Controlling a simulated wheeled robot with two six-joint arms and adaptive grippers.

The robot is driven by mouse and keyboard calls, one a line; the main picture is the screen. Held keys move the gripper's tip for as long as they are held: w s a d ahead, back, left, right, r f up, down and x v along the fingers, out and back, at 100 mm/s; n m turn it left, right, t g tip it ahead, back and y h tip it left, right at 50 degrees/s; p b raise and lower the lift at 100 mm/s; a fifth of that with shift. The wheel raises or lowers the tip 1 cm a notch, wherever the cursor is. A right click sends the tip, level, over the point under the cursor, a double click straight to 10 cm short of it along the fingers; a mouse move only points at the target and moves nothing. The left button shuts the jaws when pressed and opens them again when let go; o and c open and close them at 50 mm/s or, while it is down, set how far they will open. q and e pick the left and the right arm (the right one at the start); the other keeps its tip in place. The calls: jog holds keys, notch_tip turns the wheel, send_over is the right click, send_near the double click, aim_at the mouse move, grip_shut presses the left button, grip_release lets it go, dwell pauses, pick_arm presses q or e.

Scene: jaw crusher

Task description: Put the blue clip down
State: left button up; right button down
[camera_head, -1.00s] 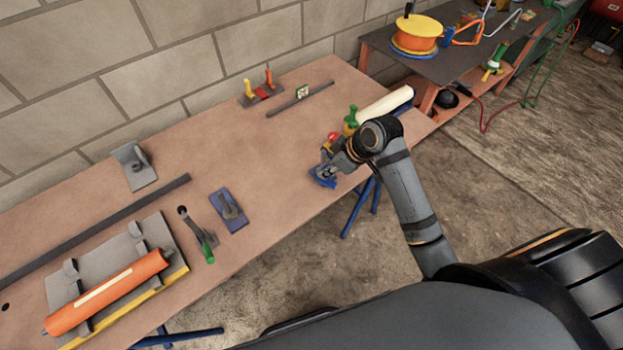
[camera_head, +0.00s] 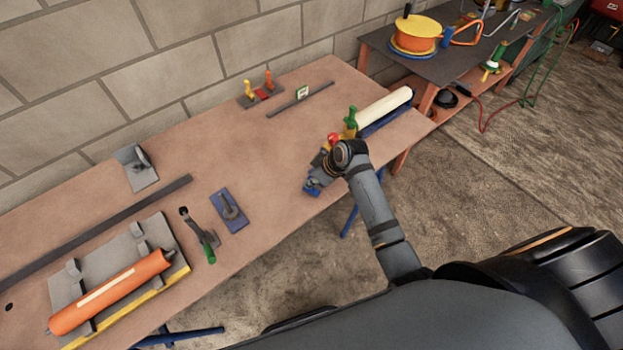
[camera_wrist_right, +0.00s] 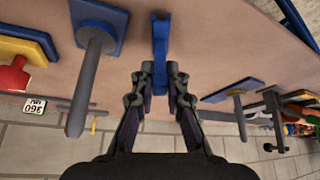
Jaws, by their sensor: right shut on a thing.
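The blue clip (camera_wrist_right: 160,60) is pinched between the fingertips of my right gripper (camera_wrist_right: 160,72) in the right wrist view. In the head view the right gripper (camera_head: 319,178) is at the table's front edge, with the blue clip (camera_head: 311,188) at its tip, partly hidden by the gripper. I cannot tell whether the clip touches the tabletop. A blue plate with a grey post (camera_wrist_right: 97,40) stands close to the clip in the wrist view. My left gripper is not in view.
A blue plate (camera_head: 228,209) and a green-handled clamp (camera_head: 207,240) stand left of the gripper on the brown table (camera_head: 270,165). An orange cylinder (camera_head: 110,292) lies farther left. A cream roll (camera_head: 385,106) lies behind the arm. The table's middle is mostly clear.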

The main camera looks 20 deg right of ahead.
jog(key=shift+f, duration=0.15)
jog(key=c, duration=1.4)
grip_release()
jog(key=shift+o, duration=0.2)
jog(key=v, duration=1.2)
